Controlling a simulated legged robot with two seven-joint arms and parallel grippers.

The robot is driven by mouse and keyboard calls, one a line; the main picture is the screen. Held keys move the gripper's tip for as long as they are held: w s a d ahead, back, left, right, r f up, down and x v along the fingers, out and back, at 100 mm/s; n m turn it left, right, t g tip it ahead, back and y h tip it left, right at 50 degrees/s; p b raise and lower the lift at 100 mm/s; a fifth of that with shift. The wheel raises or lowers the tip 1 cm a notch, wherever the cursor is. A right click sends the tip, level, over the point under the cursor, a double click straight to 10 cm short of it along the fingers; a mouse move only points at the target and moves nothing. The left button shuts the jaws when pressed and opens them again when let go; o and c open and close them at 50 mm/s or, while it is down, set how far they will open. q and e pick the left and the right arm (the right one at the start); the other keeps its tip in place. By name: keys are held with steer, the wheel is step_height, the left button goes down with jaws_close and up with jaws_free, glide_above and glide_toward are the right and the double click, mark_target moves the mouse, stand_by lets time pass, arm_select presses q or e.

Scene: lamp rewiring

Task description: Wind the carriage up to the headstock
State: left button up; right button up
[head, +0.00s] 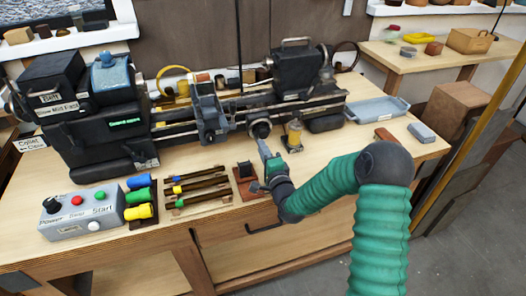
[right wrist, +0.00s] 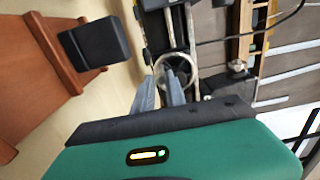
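A dark lathe stands along the back of the bench, its headstock (head: 82,92) at the left. The carriage (head: 210,112) sits on the bed rails, to the right of the headstock with a stretch of rail between. A round handwheel (head: 260,128) is on the lathe front, right of the carriage; it shows as a ring in the right wrist view (right wrist: 176,70). My right gripper (head: 265,148) is just below the handwheel. Its two fingers (right wrist: 159,82) are apart, tips close to the wheel's rim; I cannot tell whether they touch it. My left gripper is not in view.
A reddish-brown block with a dark piece (head: 246,180) stands close left of my gripper. A rack of tools (head: 197,188), colored cylinders (head: 139,196) and a control box (head: 80,212) are further left. An oil pot (head: 294,135) is close right; a grey tray (head: 376,109) lies beyond.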

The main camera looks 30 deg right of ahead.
steer(key=shift+a, duration=0.2)
jaws_close()
